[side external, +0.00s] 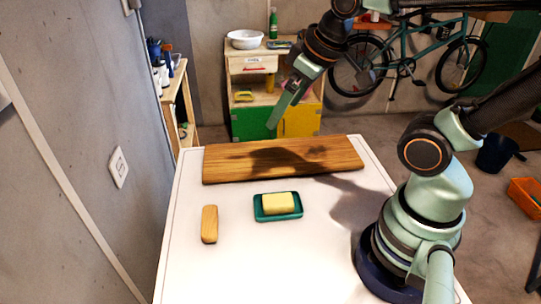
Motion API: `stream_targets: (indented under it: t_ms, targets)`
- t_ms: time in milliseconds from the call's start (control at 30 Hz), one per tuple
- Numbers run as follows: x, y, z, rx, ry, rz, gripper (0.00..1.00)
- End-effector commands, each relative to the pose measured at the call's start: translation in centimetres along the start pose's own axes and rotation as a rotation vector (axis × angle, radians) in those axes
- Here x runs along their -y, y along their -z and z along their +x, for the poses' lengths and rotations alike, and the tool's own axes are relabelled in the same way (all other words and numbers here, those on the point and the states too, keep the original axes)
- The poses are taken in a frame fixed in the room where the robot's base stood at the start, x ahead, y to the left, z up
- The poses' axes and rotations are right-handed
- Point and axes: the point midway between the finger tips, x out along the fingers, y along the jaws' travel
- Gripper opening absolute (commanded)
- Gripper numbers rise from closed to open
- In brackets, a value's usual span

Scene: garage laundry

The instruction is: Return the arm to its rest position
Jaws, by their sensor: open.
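My gripper (284,100) hangs in the air at the upper middle of the side external view, above the far part of the white table. It points down and to the left, and its jaws are open with nothing seen between them. My arm reaches up and back from its base at the table's right side. The gripper is apart from everything on the table.
The white table (255,275) bears a wooden board (230,165), a teal dish (264,215) with a yellow block (278,203) in it, and a tan wooden piece (209,224). A wall stands left; a cabinet (300,122) and bicycle (400,65) stand behind.

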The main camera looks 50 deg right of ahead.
Motion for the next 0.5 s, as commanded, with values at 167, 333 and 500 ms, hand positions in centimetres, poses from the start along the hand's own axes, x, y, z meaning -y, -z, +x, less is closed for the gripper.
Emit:
stream_targets:
  t_ms: [167, 333, 500]
  targets:
    - [-0.14, 0.06, -0.53, -0.025, -0.004, 0.128, 1.0]
    - [-0.14, 0.06, -0.54, -0.025, -0.004, 0.138, 1.0]
    - [-0.13, 0.07, -0.54, -0.025, -0.004, 0.136, 1.0]
